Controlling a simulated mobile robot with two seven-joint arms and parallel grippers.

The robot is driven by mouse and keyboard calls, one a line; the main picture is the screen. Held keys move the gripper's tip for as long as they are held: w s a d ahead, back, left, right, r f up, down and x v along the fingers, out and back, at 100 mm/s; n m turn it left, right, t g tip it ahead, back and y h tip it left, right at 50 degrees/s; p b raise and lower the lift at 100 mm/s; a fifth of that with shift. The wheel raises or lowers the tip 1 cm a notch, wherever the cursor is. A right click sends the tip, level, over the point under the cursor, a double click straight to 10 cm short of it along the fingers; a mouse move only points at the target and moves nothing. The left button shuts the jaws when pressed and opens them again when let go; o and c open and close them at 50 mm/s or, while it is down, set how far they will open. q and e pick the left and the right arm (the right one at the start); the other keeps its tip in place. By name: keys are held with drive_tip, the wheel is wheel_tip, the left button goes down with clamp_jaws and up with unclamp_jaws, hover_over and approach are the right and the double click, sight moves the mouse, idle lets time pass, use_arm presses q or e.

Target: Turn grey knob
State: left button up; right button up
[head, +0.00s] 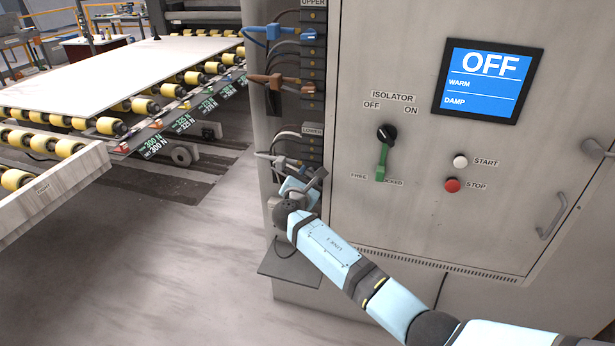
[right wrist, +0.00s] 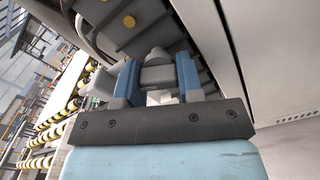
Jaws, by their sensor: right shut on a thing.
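My right gripper (head: 303,183) is at the lower connector block on the left side of the cabinet. In the right wrist view its two blue-padded fingers (right wrist: 158,82) are shut on a grey knob (right wrist: 157,75), which sits against a dark block. In the head view the gripper and wrist hide this knob. My left gripper is not in view.
The grey cabinet has a blue screen (head: 487,80) reading OFF, a black isolator switch (head: 386,133) with a green piece below, and white start (head: 460,161) and red stop (head: 452,185) buttons. Blue (head: 272,32) and brown (head: 272,81) plugs stick out above. A roller table (head: 150,75) carries a pale slab.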

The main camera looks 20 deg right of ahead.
drive_tip(key=shift+r, duration=0.2)
drive_tip(key=o, duration=0.6)
drive_tip(key=shift+d, duration=0.1)
drive_tip(key=shift+o, duration=0.2)
drive_tip(key=shift+f, duration=0.1)
drive_tip(key=b+v, duration=0.3)
drive_tip(key=v, duration=1)
drive_tip(key=shift+s+a, duration=0.25)
drive_tip(key=shift+s, duration=0.05)
